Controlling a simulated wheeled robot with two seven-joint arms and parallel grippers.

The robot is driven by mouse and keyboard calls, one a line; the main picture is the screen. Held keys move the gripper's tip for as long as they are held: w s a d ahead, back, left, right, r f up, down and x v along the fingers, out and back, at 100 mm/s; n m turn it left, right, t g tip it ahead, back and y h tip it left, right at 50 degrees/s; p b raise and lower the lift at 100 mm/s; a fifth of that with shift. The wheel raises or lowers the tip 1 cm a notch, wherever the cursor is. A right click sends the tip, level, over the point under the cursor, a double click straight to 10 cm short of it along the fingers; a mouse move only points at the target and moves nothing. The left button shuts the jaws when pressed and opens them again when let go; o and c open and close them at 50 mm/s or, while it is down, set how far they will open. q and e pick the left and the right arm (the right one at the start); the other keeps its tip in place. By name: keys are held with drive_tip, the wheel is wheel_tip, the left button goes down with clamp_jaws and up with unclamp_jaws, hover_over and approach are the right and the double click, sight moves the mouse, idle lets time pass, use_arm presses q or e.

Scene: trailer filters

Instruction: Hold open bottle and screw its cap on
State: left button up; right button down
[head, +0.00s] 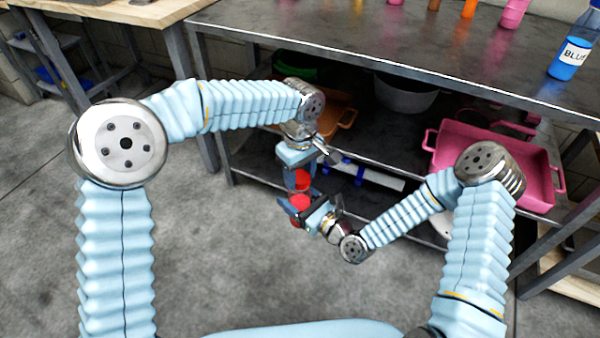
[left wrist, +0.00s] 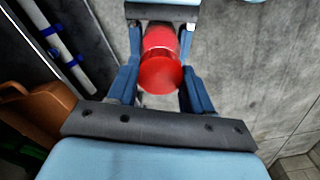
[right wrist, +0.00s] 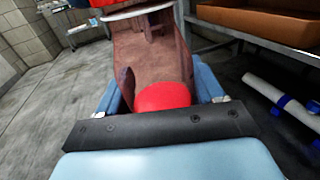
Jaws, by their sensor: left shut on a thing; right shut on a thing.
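My left gripper (head: 302,179) reaches down from above and is shut on the red cap (head: 302,181). In the left wrist view the round red cap (left wrist: 160,75) sits between the blue fingers. My right gripper (head: 300,206) comes in from the right, below the left one, and is shut on the bottle (head: 299,202), which has red contents low down. In the right wrist view the clear, brownish upper bottle (right wrist: 150,50) rises to a pale rim, with red just above it. The cap is above the bottle; I cannot tell whether they touch.
A metal table (head: 400,40) stands behind, with a bottle labelled BLUE (head: 573,55) at its right end and several coloured cups. Its lower shelf holds a pink tray (head: 480,155), an orange tray (head: 345,115) and a pot (head: 405,95). The grey floor at left is clear.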

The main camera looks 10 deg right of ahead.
use_arm(q)
drive_tip(key=m, duration=2.1)
drive_tip(key=shift+m, duration=0.4)
drive_tip(key=m, duration=0.5)
drive_tip(key=o, duration=1.2)
drive_tip(key=shift+o, duration=0.2)
